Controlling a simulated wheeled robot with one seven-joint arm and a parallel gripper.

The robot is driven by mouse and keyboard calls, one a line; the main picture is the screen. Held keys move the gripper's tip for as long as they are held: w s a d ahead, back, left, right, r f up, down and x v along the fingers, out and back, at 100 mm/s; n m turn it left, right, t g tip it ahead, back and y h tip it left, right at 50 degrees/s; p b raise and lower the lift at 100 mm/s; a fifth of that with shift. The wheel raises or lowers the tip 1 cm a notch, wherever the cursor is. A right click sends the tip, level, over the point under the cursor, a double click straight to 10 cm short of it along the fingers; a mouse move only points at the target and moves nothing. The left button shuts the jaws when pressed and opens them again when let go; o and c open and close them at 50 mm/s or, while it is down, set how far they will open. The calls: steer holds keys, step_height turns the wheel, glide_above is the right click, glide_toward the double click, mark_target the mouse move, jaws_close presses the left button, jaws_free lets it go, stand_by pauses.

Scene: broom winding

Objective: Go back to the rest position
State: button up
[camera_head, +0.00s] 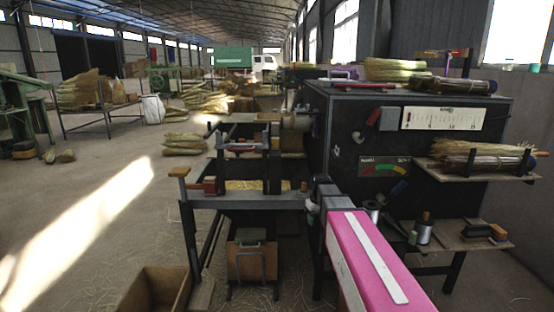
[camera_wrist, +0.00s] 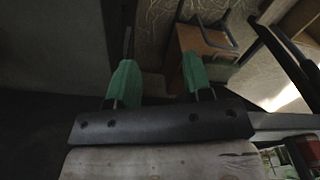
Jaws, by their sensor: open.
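My gripper (camera_wrist: 159,80) shows in the wrist view with its two green fingers apart and nothing between them. In the head view my pink arm reaches forward at the lower right, beside the winding machine's dark frame (camera_head: 245,203). The gripper's fingertips are hard to make out there.
A large black cabinet (camera_head: 345,130) with a dial and a scale stands to the right. Its side shelf (camera_head: 465,242) holds spools, and an upper shelf holds straw bundles (camera_head: 480,153). A wooden box (camera_head: 158,290) sits at the lower left. The floor farther left is open.

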steer(key=s+f+m, duration=0.1)
steer(key=s+f, duration=0.2)
steer(key=s, duration=0.3)
steer(key=s+d+f+m, duration=0.1)
steer(key=s+f+m, duration=0.1)
steer(key=s+f, duration=0.2)
steer(key=s+d+f+m, duration=0.1)
steer(key=s+f, duration=0.2)
steer(key=s, duration=0.6)
steer(key=shift+s+f+g+h, duration=0.25)
steer(key=shift+f+g+h, duration=0.05)
